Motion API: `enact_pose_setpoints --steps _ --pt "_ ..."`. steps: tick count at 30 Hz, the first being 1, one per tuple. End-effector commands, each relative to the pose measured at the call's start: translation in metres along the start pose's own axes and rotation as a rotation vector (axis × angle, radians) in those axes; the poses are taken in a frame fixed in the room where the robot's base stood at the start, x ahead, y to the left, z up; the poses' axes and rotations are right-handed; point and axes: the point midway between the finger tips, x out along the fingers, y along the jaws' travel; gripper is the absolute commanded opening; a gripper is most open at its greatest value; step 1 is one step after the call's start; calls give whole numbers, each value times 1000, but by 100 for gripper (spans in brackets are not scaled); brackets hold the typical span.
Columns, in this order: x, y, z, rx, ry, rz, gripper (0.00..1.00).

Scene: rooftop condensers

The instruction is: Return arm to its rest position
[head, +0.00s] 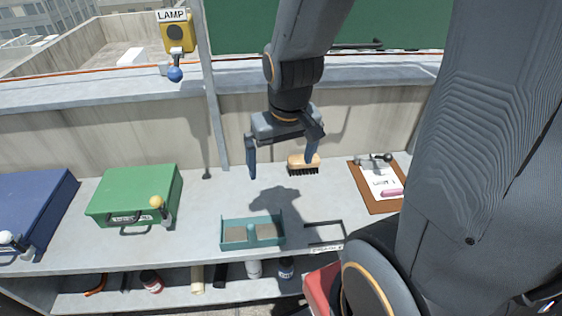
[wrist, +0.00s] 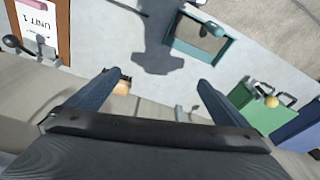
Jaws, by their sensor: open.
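My arm comes down from the top of the head view. My gripper (head: 286,160) hangs above the grey bench, open, with nothing between its fingers. In the wrist view my gripper (wrist: 150,82) shows its two fingers spread apart over bare bench and wall. A teal tray (head: 224,236) with a divider stands on the bench below the gripper. The gripper's shadow falls on the bench behind the tray.
A green case (head: 135,190) and a blue case (head: 32,205) lie at left. A clipboard (head: 375,200) with a pink object lies at right. A yellow lamp box (head: 177,35) hangs by a post (head: 212,100). A lower shelf (head: 180,300) holds several bottles and tools.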

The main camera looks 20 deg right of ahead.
Motion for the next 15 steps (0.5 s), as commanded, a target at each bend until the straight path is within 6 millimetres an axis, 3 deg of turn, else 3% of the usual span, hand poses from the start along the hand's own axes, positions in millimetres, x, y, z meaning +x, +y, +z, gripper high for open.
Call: enact_pose_setpoints --steps 3,11,15 --pt "-7 -10 10 -23 -16 -11 100" --pt "-7 -10 11 -24 -19 -11 100" --pt "8 -10 12 -24 -30 -11 100"
